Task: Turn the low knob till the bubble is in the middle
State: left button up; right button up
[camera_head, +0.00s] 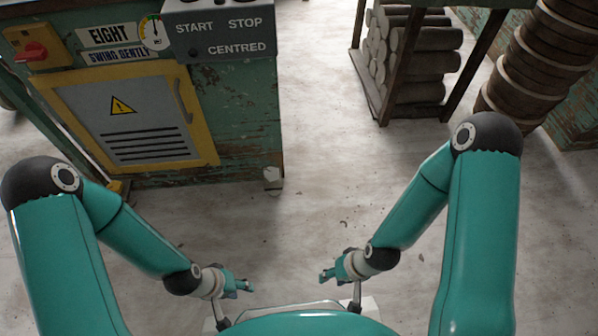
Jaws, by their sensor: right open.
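I cannot make out a bubble or a clearly low knob in the head view. A red knob (32,51) sits on a yellow box at the upper left of the green machine cabinet (232,130). A small pale fitting (273,178) shows at the cabinet's lower right corner by the floor; I cannot tell what it is. My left gripper (245,285) is low in the picture, apart from the cabinet, and its finger opening is too small to tell. My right gripper (325,276) is open to its right, touching nothing that I can see.
A grey panel (222,48) reads START, STOP and CENTRED, beside a round dial (151,32). A yellow-framed door (140,110) bears a warning sign. A rack (387,95) of clay rolls and a stack of round boards (535,60) stand right. The middle floor is clear.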

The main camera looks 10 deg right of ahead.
aim_at(271, 174)
jog(key=u, duration=1.05)
jog(key=i, duration=0.15)
jog(key=z, duration=2.35)
jog(key=k, duration=1.05)
jog(key=u, duration=1.25)
jog(key=i, duration=1.3)
jog(key=z, duration=0.05)
